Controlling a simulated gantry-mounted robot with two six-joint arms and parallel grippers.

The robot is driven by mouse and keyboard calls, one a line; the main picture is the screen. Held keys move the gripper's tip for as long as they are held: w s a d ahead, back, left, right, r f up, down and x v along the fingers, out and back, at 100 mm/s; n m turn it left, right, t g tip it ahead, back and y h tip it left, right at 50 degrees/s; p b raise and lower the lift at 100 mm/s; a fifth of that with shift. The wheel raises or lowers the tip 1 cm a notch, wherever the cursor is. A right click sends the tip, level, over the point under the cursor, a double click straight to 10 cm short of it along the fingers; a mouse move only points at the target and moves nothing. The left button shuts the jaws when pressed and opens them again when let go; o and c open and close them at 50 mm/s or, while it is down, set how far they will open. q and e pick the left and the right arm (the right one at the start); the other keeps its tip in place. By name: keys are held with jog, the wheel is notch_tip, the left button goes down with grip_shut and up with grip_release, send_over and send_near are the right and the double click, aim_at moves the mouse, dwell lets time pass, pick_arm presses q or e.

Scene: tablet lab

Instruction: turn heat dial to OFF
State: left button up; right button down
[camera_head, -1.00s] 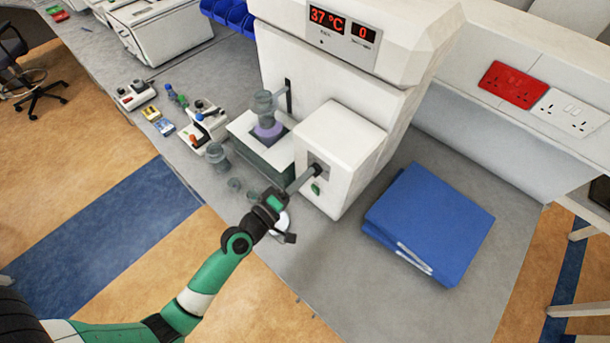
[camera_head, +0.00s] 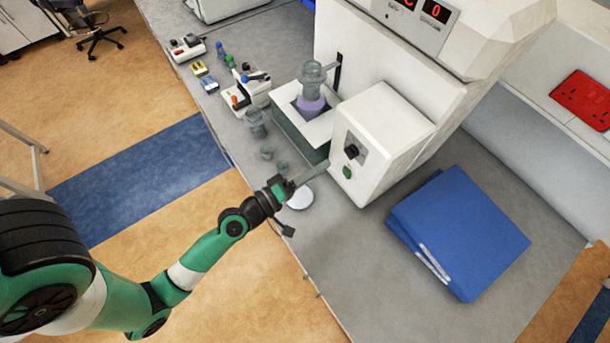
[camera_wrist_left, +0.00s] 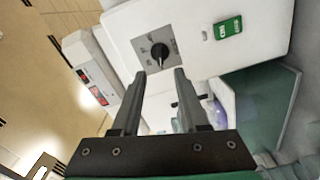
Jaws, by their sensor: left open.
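The heat dial (camera_head: 351,152) is a small black knob on a grey plate, on the front of the white housing of the machine. In the left wrist view the dial (camera_wrist_left: 160,52) shows just beyond the fingertips; its markings are too small to read. My left gripper (camera_head: 320,170) is in front of the housing, apart from the dial and lower left of it. In the left wrist view its two fingers (camera_wrist_left: 160,73) are spread with nothing between them. My right gripper is in neither view.
A green rocker switch (camera_head: 347,172) sits just below the dial. A bath with a flask (camera_head: 311,80) stands left of the housing. Blue folders (camera_head: 460,230) lie to the right. A round white item (camera_head: 300,198) lies under the gripper. Small bench items stand further left.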

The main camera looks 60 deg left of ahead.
pick_arm(q)
jog(key=s, duration=0.1)
jog(key=s+b, duration=0.1)
jog(key=s, duration=0.2)
jog(key=shift+s+d, duration=0.25)
jog(key=shift+s, duration=0.1)
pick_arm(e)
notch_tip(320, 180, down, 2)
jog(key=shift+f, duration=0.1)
